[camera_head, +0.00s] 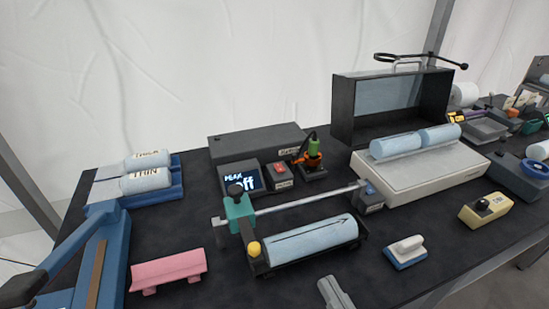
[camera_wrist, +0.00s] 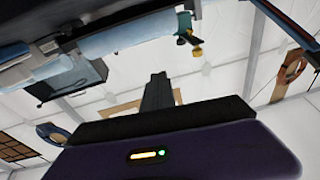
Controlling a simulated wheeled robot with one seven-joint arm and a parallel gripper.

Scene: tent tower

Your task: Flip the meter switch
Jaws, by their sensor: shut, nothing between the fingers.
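A small dark box with a red rocker switch (camera_head: 282,171) stands on the black table at the middle back. I cannot make out the switch in the wrist view.
A rail frame with a teal clamp (camera_head: 238,212) and blue roll (camera_head: 312,238) stands before the meter. A green-and-orange tool (camera_head: 312,152) stands right of the switch. A grey case (camera_head: 255,142) lies behind.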

